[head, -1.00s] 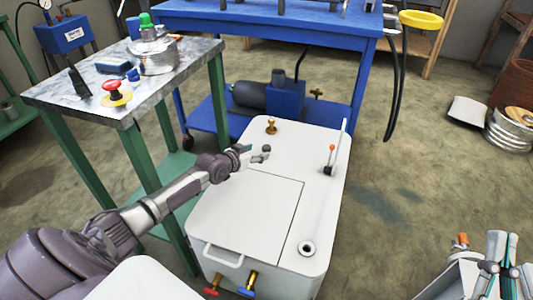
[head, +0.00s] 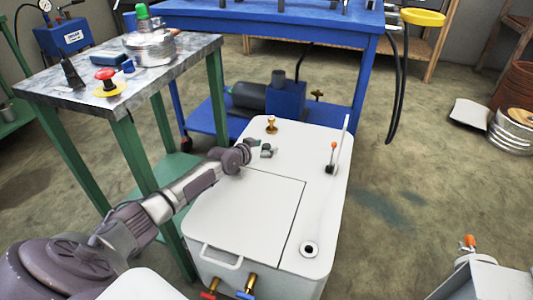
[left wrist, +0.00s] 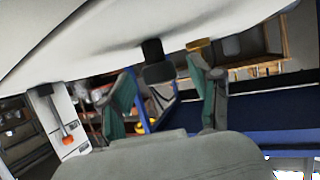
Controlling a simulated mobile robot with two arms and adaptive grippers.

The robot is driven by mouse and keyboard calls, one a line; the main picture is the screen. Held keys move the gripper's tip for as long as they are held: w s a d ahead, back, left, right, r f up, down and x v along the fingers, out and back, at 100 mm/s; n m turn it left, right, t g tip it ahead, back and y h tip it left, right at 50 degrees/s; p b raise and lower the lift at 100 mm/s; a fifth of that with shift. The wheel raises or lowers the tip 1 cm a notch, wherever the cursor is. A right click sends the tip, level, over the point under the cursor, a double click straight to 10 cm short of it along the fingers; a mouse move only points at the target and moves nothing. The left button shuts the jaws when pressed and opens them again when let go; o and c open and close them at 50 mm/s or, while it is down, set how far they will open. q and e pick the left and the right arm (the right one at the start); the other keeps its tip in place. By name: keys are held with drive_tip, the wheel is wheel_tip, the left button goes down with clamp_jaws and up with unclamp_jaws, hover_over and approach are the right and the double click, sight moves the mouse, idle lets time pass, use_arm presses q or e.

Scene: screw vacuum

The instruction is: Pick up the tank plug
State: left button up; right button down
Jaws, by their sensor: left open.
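The tank plug, a small dark knob (head: 266,147), stands on top of the white tank (head: 240,215), toward its far end. My left gripper (head: 263,150) reaches in from the left, low over the tank top, with its fingertips around the plug. In the left wrist view the dark plug (left wrist: 157,65) sits between the two spread green-and-grey fingers of the left gripper (left wrist: 168,85), with gaps on both sides. The gripper is open. The fingers partly hide the plug in the head view. My right gripper is out of view.
A brass fitting (head: 271,125) stands just beyond the plug. A thin lever with an orange knob (head: 333,146) rises at the tank's right. A marble-topped bench (head: 75,100) is at the left, a blue table (head: 290,20) behind.

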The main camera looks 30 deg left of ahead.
use_arm(q)
drive_tip(key=shift+r, duration=0.1)
drive_tip(key=c, duration=1)
drive_tip(key=shift+r, duration=0.1)
